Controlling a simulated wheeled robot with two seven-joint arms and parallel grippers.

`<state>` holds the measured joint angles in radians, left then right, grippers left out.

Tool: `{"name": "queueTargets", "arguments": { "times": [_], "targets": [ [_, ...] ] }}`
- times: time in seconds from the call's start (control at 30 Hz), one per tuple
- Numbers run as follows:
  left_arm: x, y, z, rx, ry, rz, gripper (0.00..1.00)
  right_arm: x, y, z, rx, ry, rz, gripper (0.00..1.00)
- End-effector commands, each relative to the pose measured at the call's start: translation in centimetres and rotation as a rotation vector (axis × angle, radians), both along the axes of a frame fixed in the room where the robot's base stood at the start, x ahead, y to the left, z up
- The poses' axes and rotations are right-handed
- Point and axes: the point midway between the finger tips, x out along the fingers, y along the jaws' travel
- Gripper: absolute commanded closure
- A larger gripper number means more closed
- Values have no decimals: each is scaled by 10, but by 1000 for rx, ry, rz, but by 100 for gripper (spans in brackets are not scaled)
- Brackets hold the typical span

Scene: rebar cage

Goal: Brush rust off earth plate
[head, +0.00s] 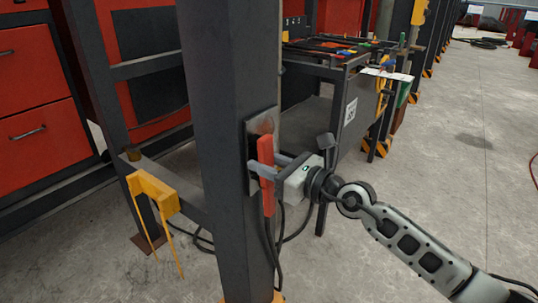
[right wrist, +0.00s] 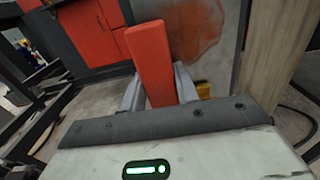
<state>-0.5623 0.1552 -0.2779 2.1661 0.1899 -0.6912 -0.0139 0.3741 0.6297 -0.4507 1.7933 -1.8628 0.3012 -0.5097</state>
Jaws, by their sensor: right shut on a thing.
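The earth plate (head: 264,124) is a small grey metal plate on the side of the dark steel column. In the right wrist view the plate (right wrist: 222,62) carries an orange-brown rust patch (right wrist: 205,25). My right gripper (head: 268,168) is shut on a long red-orange block, which looks like the brush (head: 266,150), held upright in front of the plate. The brush also shows between the fingers in the right wrist view (right wrist: 152,60). Its bristles are hidden, and I cannot tell whether it touches the plate. My left gripper is not in view.
The dark column (head: 222,120) stands close by the right gripper. Black cables (head: 272,243) hang below the plate. A yellow bracket (head: 152,188) hangs on the crossbar at left. A workbench (head: 350,75) with tools stands behind. The floor at right is clear.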

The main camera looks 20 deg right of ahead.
Motion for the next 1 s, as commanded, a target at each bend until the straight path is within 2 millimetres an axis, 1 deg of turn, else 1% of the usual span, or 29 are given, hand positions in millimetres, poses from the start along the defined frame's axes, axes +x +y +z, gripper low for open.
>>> {"name": "queueTargets", "arguments": {
  "times": [0.17, 0.37, 0.7, 0.83, 1.0],
  "targets": [
    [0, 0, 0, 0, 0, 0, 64, -1, -3, 1, -2, -5, -3, 100],
    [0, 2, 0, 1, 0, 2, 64, -16, -13, 2, -4, -7, -2, 100],
    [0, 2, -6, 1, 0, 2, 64, -41, -34, 1, -5, -9, -3, 100],
    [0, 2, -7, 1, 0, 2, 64, -45, -37, 2, -3, -9, -3, 100],
    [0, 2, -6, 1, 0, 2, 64, -46, -37, 3, -3, -10, -3, 100]
  ]
}}
